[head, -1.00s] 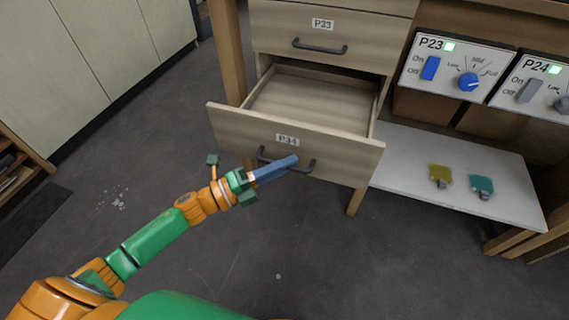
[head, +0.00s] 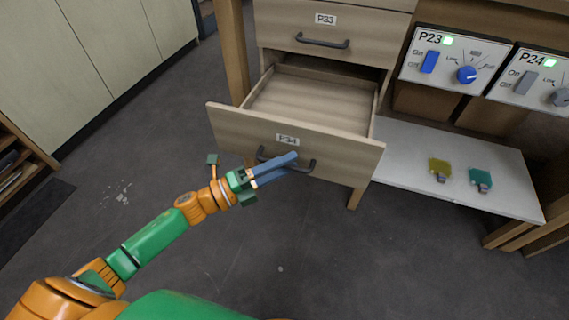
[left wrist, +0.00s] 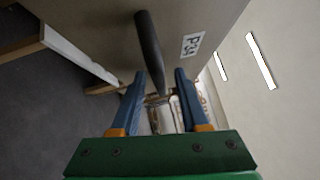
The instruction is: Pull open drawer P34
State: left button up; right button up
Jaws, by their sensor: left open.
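Drawer P34 (head: 232,125) is the lower drawer of the wooden cabinet. It stands pulled out, its empty inside showing, with a dark bar handle (head: 308,166) below its label. My left gripper (head: 295,162) is at the handle in the head view, with its blue fingers across the handle's middle. In the left wrist view the fingers of the left gripper (left wrist: 158,78) are spread apart, and the dark handle (left wrist: 149,40) runs between and beyond them. Whether a finger touches the handle I cannot tell. My right gripper is not in view.
Drawer P33 (head: 275,36) above is shut. Panels P23 (head: 440,60) and P24 (head: 540,80), with switches and knobs, stand at the right. A yellow piece (head: 440,167) and a teal piece (head: 480,178) lie on the white shelf (head: 410,160). The floor in front is clear.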

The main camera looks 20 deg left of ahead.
pick_arm(q)
jog(key=v, duration=0.7)
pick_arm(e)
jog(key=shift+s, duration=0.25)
pick_arm(q)
jog(key=shift+f, duration=0.1)
